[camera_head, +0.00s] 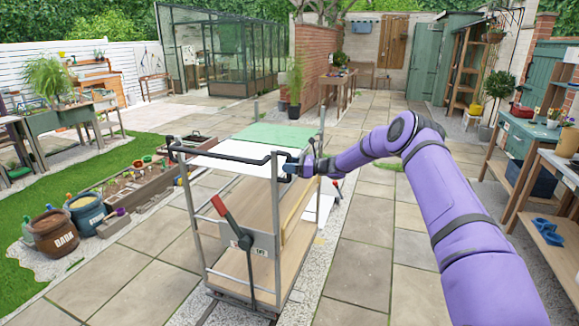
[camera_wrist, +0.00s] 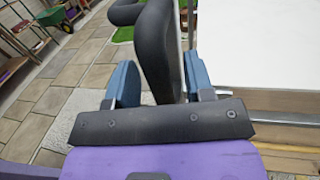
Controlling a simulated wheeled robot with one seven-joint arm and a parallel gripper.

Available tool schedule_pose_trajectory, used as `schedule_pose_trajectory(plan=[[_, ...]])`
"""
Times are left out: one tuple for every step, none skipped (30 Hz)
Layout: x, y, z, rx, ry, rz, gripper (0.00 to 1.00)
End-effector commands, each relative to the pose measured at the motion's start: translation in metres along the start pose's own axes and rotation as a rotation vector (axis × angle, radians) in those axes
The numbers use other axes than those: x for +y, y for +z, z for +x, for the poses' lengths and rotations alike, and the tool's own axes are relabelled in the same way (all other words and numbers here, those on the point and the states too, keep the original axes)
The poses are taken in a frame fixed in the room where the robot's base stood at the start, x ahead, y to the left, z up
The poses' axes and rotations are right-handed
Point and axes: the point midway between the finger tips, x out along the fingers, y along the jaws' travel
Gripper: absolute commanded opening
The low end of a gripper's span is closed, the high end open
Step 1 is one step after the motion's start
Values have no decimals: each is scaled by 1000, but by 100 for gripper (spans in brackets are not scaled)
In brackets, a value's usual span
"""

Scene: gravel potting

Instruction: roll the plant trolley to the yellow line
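The plant trolley (camera_head: 262,270) stands mid-picture in the head view, with a metal frame, wooden shelves and a black push bar (camera_head: 225,157). A lever with a red grip (camera_head: 219,206) rises from a plate on its near end. My gripper (camera_head: 297,167) is at the right end of the push bar. In the wrist view the black bar (camera_wrist: 157,45) passes between the two blue fingers of my gripper (camera_wrist: 160,85). Whether both fingers press on it I cannot tell.
A rail (camera_head: 207,312) shows under the trolley, in a gravel strip. A planter bed and sacks, one marked BARK (camera_head: 54,234), lie to the left. Workbenches (camera_head: 530,150) line the right. A brick wall (camera_head: 308,70) stands behind.

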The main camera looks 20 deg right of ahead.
Motion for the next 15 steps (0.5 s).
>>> schedule_pose_trajectory(plan=[[0,0,0,0,0,0,48],[0,0,0,0,0,0,48],[0,0,0,0,0,0,48],[0,0,-1,0,0,0,48],[0,0,-2,0,0,0,48],[0,0,-5,0,0,0,48],[0,0,-8,1,-1,0,48],[0,0,-12,1,-1,1,48],[-1,0,-18,1,-2,1,48],[-1,0,-22,1,-3,1,48],[-1,0,-27,1,-3,1,48],[-1,0,-35,0,-3,1,48],[-1,0,-41,0,-3,1,48],[-1,0,-47,0,-3,1,48],[-1,0,-54,1,-2,1,48]])
